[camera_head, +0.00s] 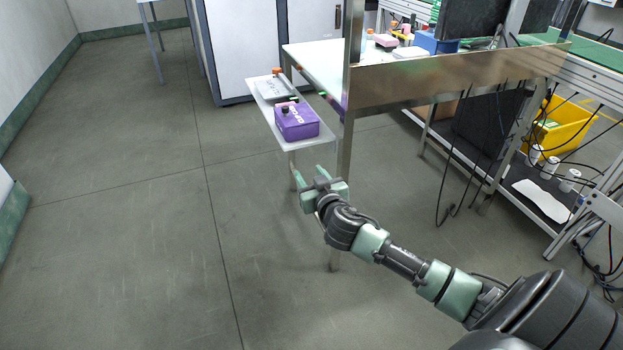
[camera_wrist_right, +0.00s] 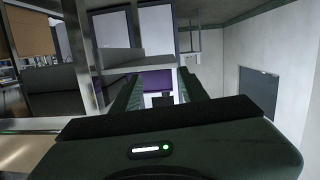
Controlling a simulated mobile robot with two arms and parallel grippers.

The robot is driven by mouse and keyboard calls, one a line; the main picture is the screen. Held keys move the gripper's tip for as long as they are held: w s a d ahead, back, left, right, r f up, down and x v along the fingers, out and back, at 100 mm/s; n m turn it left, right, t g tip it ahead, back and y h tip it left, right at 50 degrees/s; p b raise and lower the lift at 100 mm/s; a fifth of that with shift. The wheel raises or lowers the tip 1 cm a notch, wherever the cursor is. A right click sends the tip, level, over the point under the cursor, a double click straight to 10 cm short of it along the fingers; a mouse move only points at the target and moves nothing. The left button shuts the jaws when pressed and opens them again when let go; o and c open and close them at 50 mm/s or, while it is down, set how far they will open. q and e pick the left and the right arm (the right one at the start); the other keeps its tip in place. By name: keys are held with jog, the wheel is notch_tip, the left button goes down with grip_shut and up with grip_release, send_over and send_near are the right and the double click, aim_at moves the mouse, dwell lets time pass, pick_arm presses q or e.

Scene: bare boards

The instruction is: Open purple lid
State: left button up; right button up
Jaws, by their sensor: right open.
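A purple box (camera_head: 297,125) with white lettering on its side and a purple top stands on a small pale side shelf (camera_head: 311,139). A small dark knob sits at the top's left corner. I cannot make out the seam between lid and box. My right gripper (camera_head: 309,177) is open and empty, in front of and below the shelf in the head view, apart from the box. In the right wrist view the purple box (camera_wrist_right: 157,81) shows partly between the two fingers (camera_wrist_right: 160,92). My left gripper is not in view.
A grey-white box (camera_head: 275,90) with an orange-topped item stands behind the purple one. A metal post (camera_head: 346,130) and a workbench (camera_head: 450,75) with hanging cables are close on the right. A yellow bin (camera_head: 560,125) is further right. The floor at left is clear.

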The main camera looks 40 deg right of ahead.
jog(key=shift+s+f, duration=0.1)
jog(key=shift+f, duration=0.05)
dwell(0.4)
